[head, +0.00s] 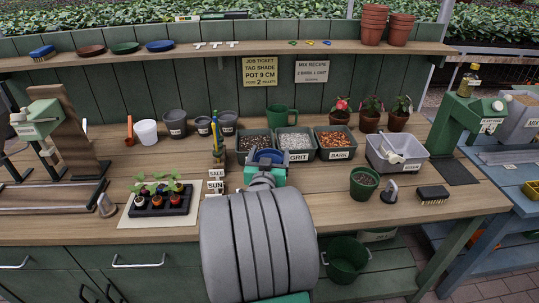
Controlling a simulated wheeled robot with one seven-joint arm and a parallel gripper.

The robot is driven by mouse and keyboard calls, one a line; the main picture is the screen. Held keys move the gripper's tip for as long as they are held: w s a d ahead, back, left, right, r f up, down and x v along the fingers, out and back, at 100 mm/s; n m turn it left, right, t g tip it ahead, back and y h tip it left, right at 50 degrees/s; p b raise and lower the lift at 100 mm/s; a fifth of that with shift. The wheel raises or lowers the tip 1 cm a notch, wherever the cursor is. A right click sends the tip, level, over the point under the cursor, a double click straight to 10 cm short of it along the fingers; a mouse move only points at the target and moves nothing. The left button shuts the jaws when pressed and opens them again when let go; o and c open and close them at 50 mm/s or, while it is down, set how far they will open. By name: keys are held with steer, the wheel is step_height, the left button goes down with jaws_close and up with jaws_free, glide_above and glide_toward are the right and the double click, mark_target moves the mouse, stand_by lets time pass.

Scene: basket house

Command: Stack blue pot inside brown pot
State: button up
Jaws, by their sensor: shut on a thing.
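My gripper (267,163) is over the middle of the bench, in front of the grey-green bins. Terracotta-brown pots stand on the upper shelf at the right: a taller stack (373,25) and a shorter one (400,30). No empty brown pot is clearly seen on the bench; my arm hides part of the front middle.
Bins of dark mix (254,143), grit (295,143) and bark (335,142) stand just behind my gripper. A seedling tray (160,201) lies left, a filled green pot (364,183) right. Grey pots (176,123) and potted plants (370,115) line the back. Bare bench shows front right.

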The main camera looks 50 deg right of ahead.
steer(key=o, duration=1.4)
steer(key=b+v, duration=0.1)
steer(key=v, duration=0.6)
steer(key=shift+s+a+b, duration=0.25)
steer(key=shift+a+b, duration=0.05)
steer(key=shift+a, duration=0.05)
